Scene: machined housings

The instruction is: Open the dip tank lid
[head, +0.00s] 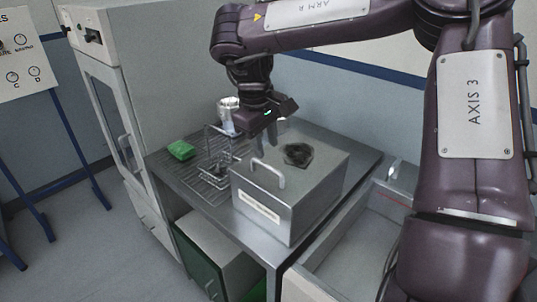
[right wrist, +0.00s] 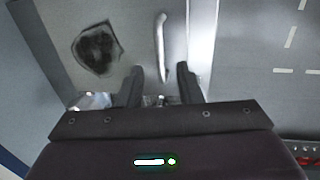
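The dip tank (head: 292,215) is a grey metal box with a label on its front, standing on a steel bench. Its lid (head: 325,164) lies flat and shut on top, with a dark patch (head: 298,154) on it. A bar handle (head: 268,172) stands on the lid near its front left edge. My right gripper (head: 267,148) points down above the lid, behind the handle. My left gripper is not in view.
A wire rack (head: 195,180) left of the tank bears a green block (head: 181,150) and a wire basket (head: 222,160). A metal cup (head: 229,112) stands behind. A tall white cabinet (head: 125,90) is at left. A grey trough (head: 350,255) lies right of the bench.

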